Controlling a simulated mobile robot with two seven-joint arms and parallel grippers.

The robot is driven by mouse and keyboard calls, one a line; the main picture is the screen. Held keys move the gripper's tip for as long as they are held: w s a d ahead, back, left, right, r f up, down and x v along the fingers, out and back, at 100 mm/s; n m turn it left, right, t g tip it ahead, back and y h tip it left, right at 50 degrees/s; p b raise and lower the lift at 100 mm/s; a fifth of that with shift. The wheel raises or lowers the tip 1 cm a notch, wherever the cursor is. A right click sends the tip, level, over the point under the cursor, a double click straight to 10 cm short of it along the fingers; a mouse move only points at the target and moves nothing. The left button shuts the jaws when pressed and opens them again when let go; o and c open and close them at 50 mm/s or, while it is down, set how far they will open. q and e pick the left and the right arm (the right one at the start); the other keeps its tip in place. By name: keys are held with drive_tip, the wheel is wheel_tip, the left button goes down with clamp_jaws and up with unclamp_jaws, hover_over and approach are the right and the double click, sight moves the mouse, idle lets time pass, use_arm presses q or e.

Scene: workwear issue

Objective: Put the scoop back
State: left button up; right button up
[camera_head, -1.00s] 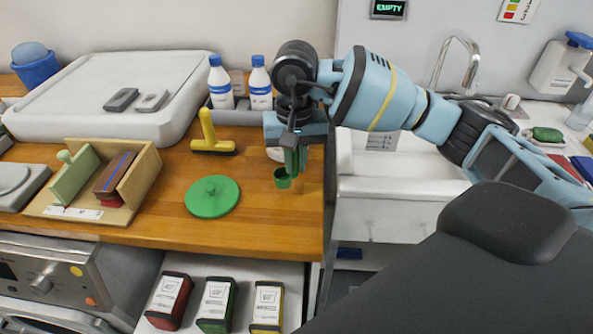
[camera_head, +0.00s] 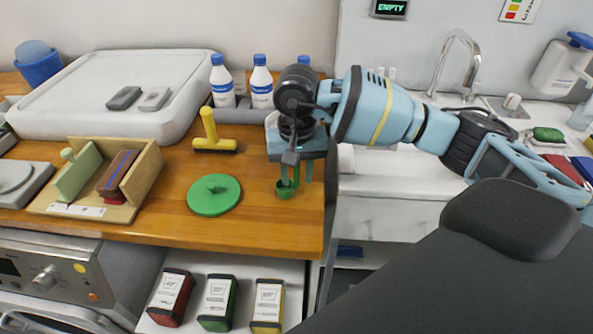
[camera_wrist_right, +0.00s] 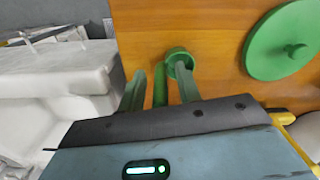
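The green scoop (camera_head: 284,191) is at the right end of the wooden worktop, near its edge, with its small cup low and its handle rising. Its cup (camera_wrist_right: 180,57) and handle (camera_wrist_right: 160,88) also show in the right wrist view. My right gripper (camera_head: 296,178) is over the scoop, fingers pointing down. Its two fingers (camera_wrist_right: 159,88) are apart, one on each side of the handle, with a visible gap at both sides. I cannot tell for certain whether the cup touches the worktop. My left gripper is not in view.
A round green lid (camera_head: 214,195) lies left of the scoop. A yellow-handled tool (camera_head: 212,140) and white bottles (camera_head: 261,88) stand behind. A wooden holder (camera_head: 140,175) is at left. A sink (camera_head: 385,205) lies beyond the worktop's right edge (camera_head: 326,215).

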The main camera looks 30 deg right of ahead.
drive_tip(key=shift+r, duration=0.2)
wheel_tip(320, 180, up, 12)
idle(0.6)
idle(0.5)
